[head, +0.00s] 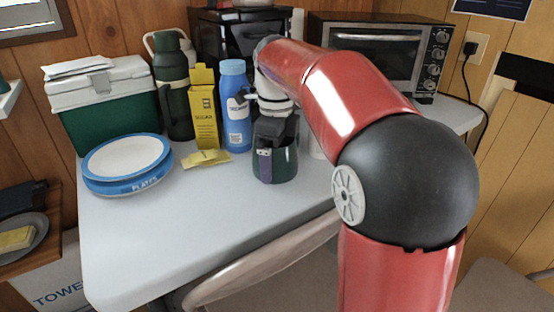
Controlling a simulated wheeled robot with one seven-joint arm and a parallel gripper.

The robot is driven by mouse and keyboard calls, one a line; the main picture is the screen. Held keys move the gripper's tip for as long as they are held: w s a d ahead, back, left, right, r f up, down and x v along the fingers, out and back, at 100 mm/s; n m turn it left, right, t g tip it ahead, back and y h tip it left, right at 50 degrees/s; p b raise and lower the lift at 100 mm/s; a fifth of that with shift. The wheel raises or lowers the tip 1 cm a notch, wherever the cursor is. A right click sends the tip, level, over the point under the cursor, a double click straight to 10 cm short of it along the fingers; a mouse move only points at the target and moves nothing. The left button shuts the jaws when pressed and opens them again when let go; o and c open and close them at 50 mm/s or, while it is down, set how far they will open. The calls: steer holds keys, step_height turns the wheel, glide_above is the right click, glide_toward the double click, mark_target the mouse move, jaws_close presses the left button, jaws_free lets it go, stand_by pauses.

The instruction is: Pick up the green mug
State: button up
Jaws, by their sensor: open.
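The green mug (284,166) is dark green and stands upright on the white table, in front of the blue bottle and to its right. My gripper (265,165) is over and in front of the mug, pointing down, with one finger showing against the mug's near left side. The gripper is open. The other finger and the mug's handle are hidden, and I cannot tell whether the fingers touch the mug. My arm covers part of the area behind and to the right of it.
A blue bottle (235,108), a yellow sugar box (204,112), a dark green flask (173,90), a green and white cooler (104,112) and a stack of plates (128,164) stand left. A toaster oven (375,58) is behind. The table's front (210,220) is clear; a chair (255,265) stands before it.

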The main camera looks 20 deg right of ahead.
steer(key=c, duration=0.9)
steer(key=shift+r, duration=0.1)
